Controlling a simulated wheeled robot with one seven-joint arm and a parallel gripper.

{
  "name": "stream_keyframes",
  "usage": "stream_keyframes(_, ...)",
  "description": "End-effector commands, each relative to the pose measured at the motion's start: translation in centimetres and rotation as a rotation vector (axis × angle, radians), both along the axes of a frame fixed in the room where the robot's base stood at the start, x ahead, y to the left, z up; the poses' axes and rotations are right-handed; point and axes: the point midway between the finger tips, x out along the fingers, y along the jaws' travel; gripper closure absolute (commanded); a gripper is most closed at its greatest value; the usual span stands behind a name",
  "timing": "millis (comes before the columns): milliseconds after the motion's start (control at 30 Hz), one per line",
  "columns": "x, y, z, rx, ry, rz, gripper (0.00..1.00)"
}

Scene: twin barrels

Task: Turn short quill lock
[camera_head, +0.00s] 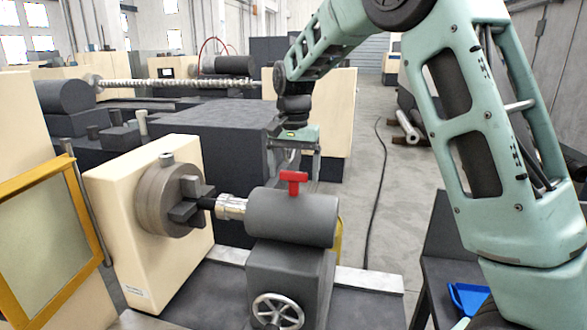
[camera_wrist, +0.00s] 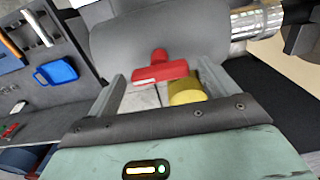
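The short quill lock is a red T-shaped handle (camera_head: 293,182) on top of the grey tailstock barrel (camera_head: 300,215). In the wrist view the red handle (camera_wrist: 160,72) lies between and just beyond my two fingers, its bar nearly crosswise. My gripper (camera_head: 298,168) is behind and above the barrel in the head view, pointing down. In the wrist view my gripper (camera_wrist: 163,80) is open, with a finger on each side of the handle and gaps visible. I cannot tell whether either finger touches it. The handle's lower stem is partly hidden.
A yellow cylindrical part (camera_wrist: 187,92) sits close to the handle, near the right finger. The shiny quill (camera_head: 231,207) points left toward the chuck (camera_head: 172,199). A handwheel (camera_head: 278,311) is on the tailstock's near side. A blue tray (camera_head: 468,298) lies at lower right.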

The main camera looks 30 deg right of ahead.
Motion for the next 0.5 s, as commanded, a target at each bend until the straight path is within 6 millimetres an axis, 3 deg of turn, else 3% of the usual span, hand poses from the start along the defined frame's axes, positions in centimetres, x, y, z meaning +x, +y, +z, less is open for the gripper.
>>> stream_keyframes(267,0.1,0.0,1.2,0.001,-0.002,0.001,0.15)
stream_keyframes(500,0.1,0.0,6.2,0.000,-0.006,0.000,0.15)
